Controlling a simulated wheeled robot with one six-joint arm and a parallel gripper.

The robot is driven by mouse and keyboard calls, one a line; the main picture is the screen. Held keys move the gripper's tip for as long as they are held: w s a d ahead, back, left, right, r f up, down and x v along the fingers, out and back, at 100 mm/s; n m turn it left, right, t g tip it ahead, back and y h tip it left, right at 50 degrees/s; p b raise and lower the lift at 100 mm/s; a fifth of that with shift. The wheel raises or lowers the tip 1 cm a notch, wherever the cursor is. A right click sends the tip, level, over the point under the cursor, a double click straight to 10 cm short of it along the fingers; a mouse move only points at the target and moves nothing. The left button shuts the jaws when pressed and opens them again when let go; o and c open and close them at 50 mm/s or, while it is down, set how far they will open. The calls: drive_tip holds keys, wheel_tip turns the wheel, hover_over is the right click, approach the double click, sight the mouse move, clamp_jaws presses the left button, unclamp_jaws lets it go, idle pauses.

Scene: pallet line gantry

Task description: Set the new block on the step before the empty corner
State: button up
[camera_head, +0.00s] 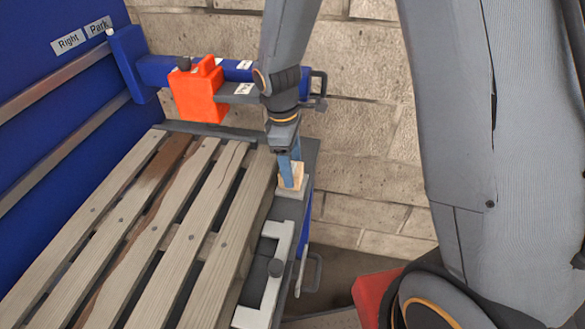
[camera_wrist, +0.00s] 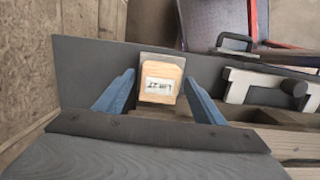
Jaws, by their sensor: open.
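A small pale wooden block (camera_head: 294,182) with a white printed label sits on a light grey pad (camera_head: 291,194) at the right side of the pallet. The wrist view shows the block (camera_wrist: 160,93) in the middle, on the same pad (camera_wrist: 160,62). My gripper (camera_head: 291,170) points down over it with blue fingers. In the wrist view the fingers of my gripper (camera_wrist: 160,95) are open, one on each side of the block, with a visible gap on both sides. The wooden pallet (camera_head: 180,215) lies left of the block; its corner blocks are largely hidden beneath the slats.
An orange carriage (camera_head: 197,92) rides on a blue beam (camera_head: 155,70) behind the pallet. A light grey bracket (camera_head: 272,270) with a dark knob stands on the dark ledge nearer me. A blue panel (camera_head: 45,90) bounds the left, a stone wall (camera_head: 370,140) the back.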

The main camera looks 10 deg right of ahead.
wheel_tip(320, 180, up, 10)
drive_tip(key=a+r+b, duration=0.1)
drive_tip(key=b, duration=0.1)
drive_tip(key=s+d+f+m+t+y, duration=0.1)
drive_tip(key=s+d+f+m, duration=0.3)
drive_tip(key=s+d+m, duration=0.6)
drive_tip(key=s+m, duration=0.1)
drive_tip(key=m, duration=0.2)
drive_tip(key=shift+d+m, duration=0.3)
drive_tip(key=shift+d, duration=0.1)
